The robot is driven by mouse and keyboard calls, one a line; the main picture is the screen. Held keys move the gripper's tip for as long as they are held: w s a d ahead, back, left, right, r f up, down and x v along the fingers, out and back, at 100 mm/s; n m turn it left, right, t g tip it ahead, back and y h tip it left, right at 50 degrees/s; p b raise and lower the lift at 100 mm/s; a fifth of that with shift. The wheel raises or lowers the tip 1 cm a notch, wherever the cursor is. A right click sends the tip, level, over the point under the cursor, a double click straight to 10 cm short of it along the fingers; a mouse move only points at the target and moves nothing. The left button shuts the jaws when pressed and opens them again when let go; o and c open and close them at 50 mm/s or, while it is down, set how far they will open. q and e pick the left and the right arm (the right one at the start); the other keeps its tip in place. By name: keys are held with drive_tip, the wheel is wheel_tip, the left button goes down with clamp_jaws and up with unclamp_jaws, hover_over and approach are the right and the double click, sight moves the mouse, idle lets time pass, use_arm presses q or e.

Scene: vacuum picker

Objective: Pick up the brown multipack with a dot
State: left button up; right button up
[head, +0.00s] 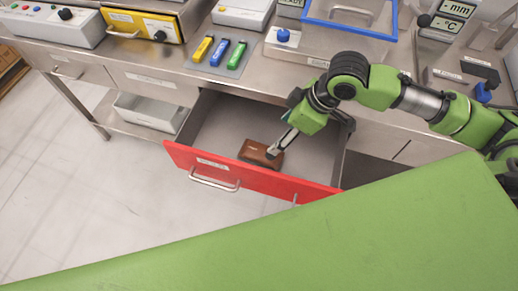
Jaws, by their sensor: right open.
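A brown pack (254,153) lies flat on the floor of the open drawer (217,127), close behind its red front. No dot can be made out on it at this size. My right gripper (292,136) reaches down into the drawer from the right and is open. A slim grey part with a dark tip slants down from it to the right side of the pack. The tip overlaps the pack in the picture; whether it touches cannot be told. It hides part of the pack's right end. My left gripper is not in view.
The red drawer front (262,180) and side walls surround the pack. Above is a steel bench (180,68) with yellow, blue and green items (220,52), a blue-framed tray (350,32) and instruments. A grey bin (150,112) sits on the lower shelf. The floor at left is clear.

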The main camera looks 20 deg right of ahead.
hover_over(262, 152)
drive_tip(key=s+d, duration=0.1)
drive_tip(key=d, duration=0.1)
wheel_tip(262, 152, down, 8)
drive_tip(key=shift+d+r, duration=0.1)
drive_tip(key=shift+s+x, duration=0.15)
drive_tip(key=shift+x, duration=1.2)
drive_tip(key=shift+s+x, duration=0.15)
drive_tip(key=shift+x, duration=1.2)
drive_tip(key=c, duration=1.3)
